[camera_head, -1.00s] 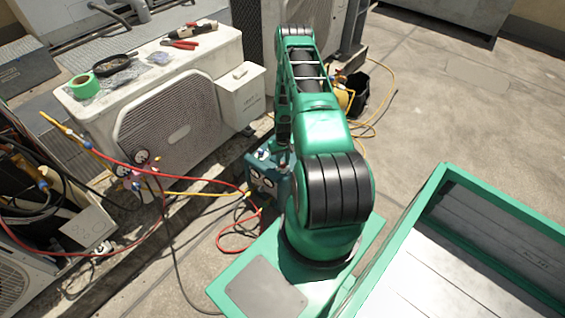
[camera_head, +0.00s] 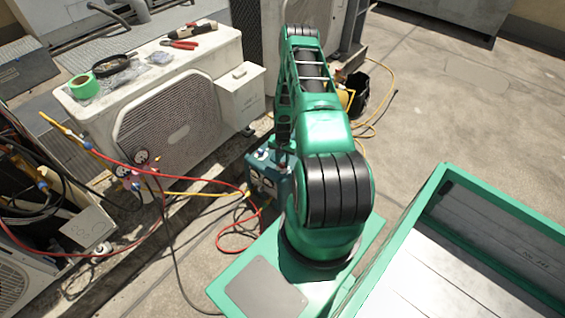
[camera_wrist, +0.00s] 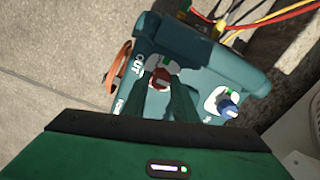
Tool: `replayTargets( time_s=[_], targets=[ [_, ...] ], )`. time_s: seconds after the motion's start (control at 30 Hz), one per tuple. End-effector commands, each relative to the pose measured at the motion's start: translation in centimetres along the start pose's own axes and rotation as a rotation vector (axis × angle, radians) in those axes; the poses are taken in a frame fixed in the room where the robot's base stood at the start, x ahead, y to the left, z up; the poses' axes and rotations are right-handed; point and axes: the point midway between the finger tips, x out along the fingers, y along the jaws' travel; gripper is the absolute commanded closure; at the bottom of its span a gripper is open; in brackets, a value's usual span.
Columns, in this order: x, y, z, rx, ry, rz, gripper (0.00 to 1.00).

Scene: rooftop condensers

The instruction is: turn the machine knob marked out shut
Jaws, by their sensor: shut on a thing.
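The teal machine (camera_head: 262,166) stands on the ground beside my arm; it also fills the middle of the wrist view (camera_wrist: 205,62). The marking OUT (camera_wrist: 134,66) shows on its face. Just right of it is a red knob (camera_wrist: 159,79) with a pale bar, on a white and green dial plate. My gripper (camera_wrist: 162,86) has its two dark green fingers on either side of the red knob and is shut on it. A blue knob (camera_wrist: 229,104) on a white plate sits to the right, apart from the fingers. In the head view my arm hides the gripper.
An orange ring (camera_wrist: 117,68) sits at the machine's left end. Red and yellow hoses (camera_wrist: 275,17) run from its top right. The white condenser (camera_head: 165,125) with tools on top stands left of it. A gauge set (camera_head: 135,172) hangs among hoses. Open floor (camera_head: 450,110) lies right.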

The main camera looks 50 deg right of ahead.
Motion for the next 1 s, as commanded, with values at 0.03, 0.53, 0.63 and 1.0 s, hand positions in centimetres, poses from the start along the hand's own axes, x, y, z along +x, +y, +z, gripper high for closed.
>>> replayTargets(
  time_s=[0.03,0.53,0.63,1.0],
  targets=[
    [-0.03,-0.16,0.13,0.01,-0.003,-0.002,0.97],
    [-0.03,-0.29,0.23,0.031,-0.004,-0.003,0.97],
    [-0.03,-0.33,0.24,0.03,-0.004,-0.004,0.62],
    [-0.19,-0.18,0.1,0.031,-0.001,-0.002,0.56]
  ],
)
